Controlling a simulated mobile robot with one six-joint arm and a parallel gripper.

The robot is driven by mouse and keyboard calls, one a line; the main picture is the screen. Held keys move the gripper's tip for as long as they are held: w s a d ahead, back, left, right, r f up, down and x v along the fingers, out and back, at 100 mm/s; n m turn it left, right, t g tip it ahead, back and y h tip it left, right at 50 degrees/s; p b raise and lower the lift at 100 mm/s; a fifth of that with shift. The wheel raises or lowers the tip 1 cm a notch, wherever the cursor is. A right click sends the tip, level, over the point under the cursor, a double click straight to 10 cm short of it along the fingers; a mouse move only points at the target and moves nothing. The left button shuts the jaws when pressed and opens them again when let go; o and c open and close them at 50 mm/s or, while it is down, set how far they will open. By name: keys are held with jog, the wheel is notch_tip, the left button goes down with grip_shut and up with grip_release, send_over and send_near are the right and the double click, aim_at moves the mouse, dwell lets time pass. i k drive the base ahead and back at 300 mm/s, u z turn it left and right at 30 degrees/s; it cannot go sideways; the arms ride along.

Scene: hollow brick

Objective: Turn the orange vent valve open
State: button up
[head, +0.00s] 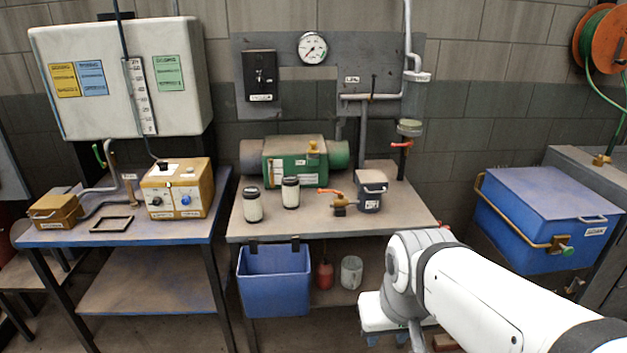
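A brass valve (340,204) with an orange-red lever (331,191) sits on the middle bench, at the left side of a small grey lidded canister (371,190). The lever points left. A second red-orange lever (402,144) is on the vertical pipe under a round cap, further back and right. I cannot tell from this view which of the two is the vent valve. My white arm comes in from the lower right, with its bend in front of the bench's right front corner. My gripper's fingers are not visible.
The middle bench (290,229) also holds two dark-lidded jars (252,205) and a green cylindrical unit (290,160). A blue bin (274,280) hangs from its front edge. A blue chest (553,215) stands right. The bench top right of the canister is clear.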

aim_at(319, 191)
jog(key=i, duration=1)
jog(key=u, duration=0.55)
